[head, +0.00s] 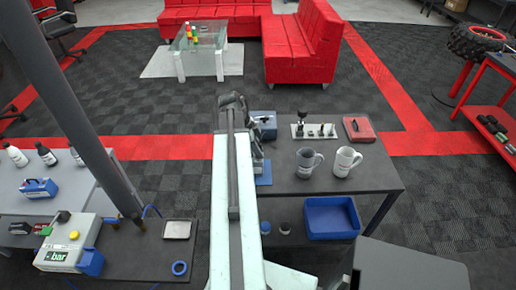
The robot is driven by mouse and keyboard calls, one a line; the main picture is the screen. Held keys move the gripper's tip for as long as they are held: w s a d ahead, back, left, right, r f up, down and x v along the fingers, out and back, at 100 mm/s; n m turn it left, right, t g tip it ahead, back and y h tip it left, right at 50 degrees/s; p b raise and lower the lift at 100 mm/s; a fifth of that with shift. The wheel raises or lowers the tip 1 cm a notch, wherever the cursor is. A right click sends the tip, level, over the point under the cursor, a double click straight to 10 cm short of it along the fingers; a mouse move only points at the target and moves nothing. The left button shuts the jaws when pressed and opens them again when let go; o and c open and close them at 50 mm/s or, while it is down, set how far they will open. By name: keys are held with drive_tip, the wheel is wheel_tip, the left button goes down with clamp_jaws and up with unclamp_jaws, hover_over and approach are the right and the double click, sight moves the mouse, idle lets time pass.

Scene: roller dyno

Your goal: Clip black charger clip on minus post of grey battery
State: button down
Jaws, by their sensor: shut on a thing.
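My gripper (237,104) is at the far end of my outstretched arm, over the left edge of the middle table. It is shut on a small dark thing, which looks like the black charger clip but is mostly hidden by my arm. A blue-and-grey box (264,122), which may be the grey battery, stands just right of my gripper at the back left of this table. Its posts are too small to tell apart. I cannot tell whether the clip touches a post.
The left table (145,250) bears a gauge box (68,243). A red sofa (301,45) stands beyond open floor.

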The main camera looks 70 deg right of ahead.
drive_tip(key=c, duration=1.2)
unclamp_jaws()
drive_tip(key=p+v, duration=0.7)
drive_tip(key=v, duration=0.1)
drive_tip(key=shift+r+p, duration=0.15)
drive_tip(key=shift+p, duration=0.25)
